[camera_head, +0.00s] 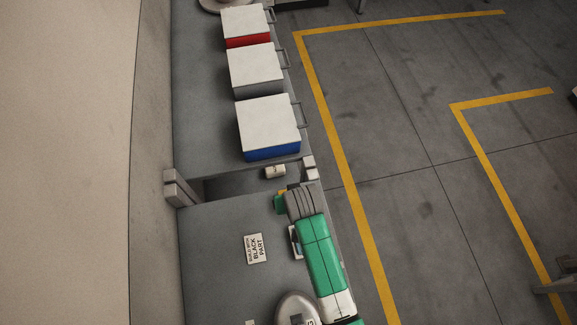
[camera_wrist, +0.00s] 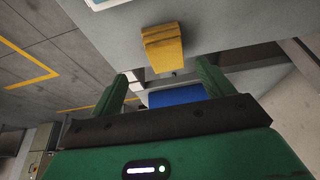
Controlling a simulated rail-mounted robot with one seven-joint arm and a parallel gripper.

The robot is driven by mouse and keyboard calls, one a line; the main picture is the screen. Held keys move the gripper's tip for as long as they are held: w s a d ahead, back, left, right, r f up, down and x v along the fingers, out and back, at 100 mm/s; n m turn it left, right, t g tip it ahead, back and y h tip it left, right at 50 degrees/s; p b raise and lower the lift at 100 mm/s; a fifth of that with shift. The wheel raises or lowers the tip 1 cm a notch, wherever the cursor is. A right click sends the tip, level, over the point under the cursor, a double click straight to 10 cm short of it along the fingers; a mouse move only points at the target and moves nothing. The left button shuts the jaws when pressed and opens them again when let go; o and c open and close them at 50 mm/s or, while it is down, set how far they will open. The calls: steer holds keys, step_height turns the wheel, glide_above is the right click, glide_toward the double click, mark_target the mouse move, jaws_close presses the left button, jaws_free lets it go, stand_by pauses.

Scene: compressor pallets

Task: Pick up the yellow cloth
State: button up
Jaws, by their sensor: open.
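The yellow cloth (camera_wrist: 163,47) is a folded block on the grey surface in the wrist view, ahead of my gripper and roughly centred between its fingers. In the head view only a small yellow sliver of the cloth (camera_head: 282,191) shows beside the gripper; my arm hides the rest. My gripper (camera_wrist: 163,82) has two green fingers spread apart with nothing between them. The cloth appears just beyond the fingertips, and I cannot tell the exact distance. In the head view the gripper (camera_head: 279,203) is near the far edge of the near bench.
White-topped boxes with red (camera_head: 248,42), grey (camera_head: 257,84) and blue (camera_head: 271,153) fronts line the far bench. A label (camera_head: 256,248) lies on the near bench (camera_head: 214,265), which is mostly clear. A blue-and-white item (camera_head: 295,242) is partly hidden by my arm.

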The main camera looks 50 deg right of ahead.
steer(key=x, duration=0.5)
steer(key=b+x, duration=0.1)
steer(key=x, duration=0.1)
steer(key=shift+w+f, duration=0.25)
steer(key=shift+w, duration=0.2)
steer(key=shift+c, duration=0.4)
steer(key=c, duration=1)
